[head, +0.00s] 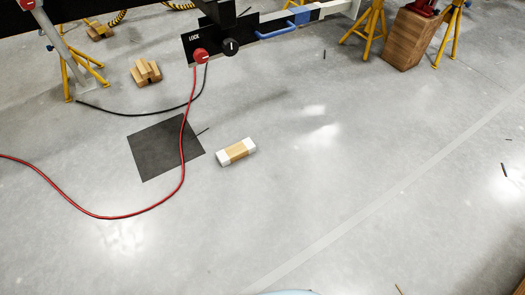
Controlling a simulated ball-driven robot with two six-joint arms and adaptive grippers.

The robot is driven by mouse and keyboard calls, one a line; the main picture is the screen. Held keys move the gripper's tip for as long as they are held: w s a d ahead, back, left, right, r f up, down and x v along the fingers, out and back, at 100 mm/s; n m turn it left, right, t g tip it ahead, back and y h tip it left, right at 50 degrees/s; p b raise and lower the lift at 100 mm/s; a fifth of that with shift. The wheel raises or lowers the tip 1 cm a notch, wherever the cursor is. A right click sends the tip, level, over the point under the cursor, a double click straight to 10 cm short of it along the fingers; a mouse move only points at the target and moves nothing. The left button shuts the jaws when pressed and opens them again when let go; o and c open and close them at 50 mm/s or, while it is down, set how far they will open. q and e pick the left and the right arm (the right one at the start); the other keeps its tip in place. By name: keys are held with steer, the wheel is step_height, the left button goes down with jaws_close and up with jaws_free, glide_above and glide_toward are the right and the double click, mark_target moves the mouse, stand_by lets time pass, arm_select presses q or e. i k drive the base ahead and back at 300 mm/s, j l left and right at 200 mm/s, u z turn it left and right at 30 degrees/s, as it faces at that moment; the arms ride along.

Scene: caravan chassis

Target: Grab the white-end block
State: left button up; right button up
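The white-end block (236,152) lies on the grey concrete floor near the middle of the head view. It is a small bar with a tan middle and a white part at each end, lying at a slant. It is apart from the dark square mat (162,150) to its left. Neither of my grippers is in view.
A red cable (184,150) runs over the mat and curves left across the floor. A black cable (150,113) lies behind. Yellow stands (82,68), a wooden block (408,40) and stacked wood pieces (146,73) stand at the back. The front and right floor is mostly clear.

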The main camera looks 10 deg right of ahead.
mark_target(232, 153)
steer(key=i+l+u, duration=0.1)
steer(key=u, duration=0.8)
steer(key=i+l+u, duration=0.15)
steer(key=l+u, duration=0.15)
steer(key=l, duration=0.15)
steer(key=i+l+u, duration=0.15)
steer(key=l+u, duration=0.15)
steer(key=l, duration=0.15)
steer(key=l+u, duration=0.25)
steer(key=l, duration=0.25)
steer(key=i+l, duration=0.1)
steer(key=l, duration=0.6)
steer(key=i+l+u, duration=0.1)
steer(key=l, duration=0.55)
